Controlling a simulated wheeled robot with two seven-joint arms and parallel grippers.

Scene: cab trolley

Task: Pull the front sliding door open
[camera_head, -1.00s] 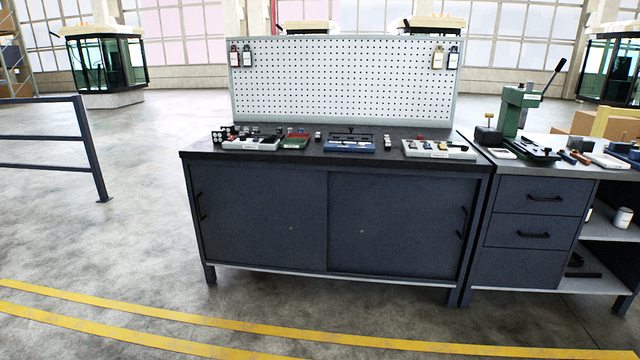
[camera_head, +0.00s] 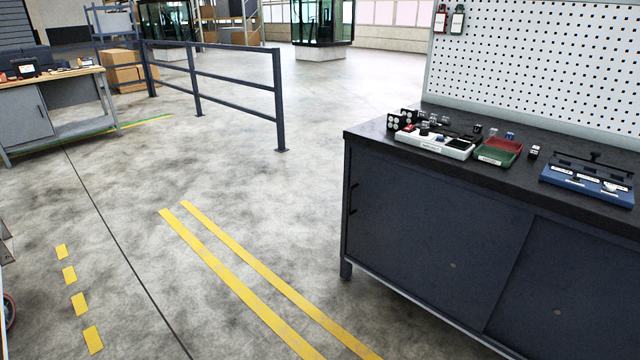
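A dark blue-grey workbench cabinet with a black top (camera_head: 375,133) stands at the right of the head view. Its front has two sliding doors side by side. The left door (camera_head: 430,220) carries a dark bar handle (camera_head: 352,198) at its left edge. The right door (camera_head: 565,285) is cut off by the picture's edge, so its far handle is out of view. Both doors look closed. Neither of my grippers shows in the head view.
White (camera_head: 436,143), green (camera_head: 498,152) and blue trays (camera_head: 587,182) of parts lie on the bench top below a pegboard (camera_head: 530,70). A dark railing (camera_head: 235,88) stands behind left. Another workbench (camera_head: 25,125) is at far left. The floor with yellow lines (camera_head: 240,285) is clear.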

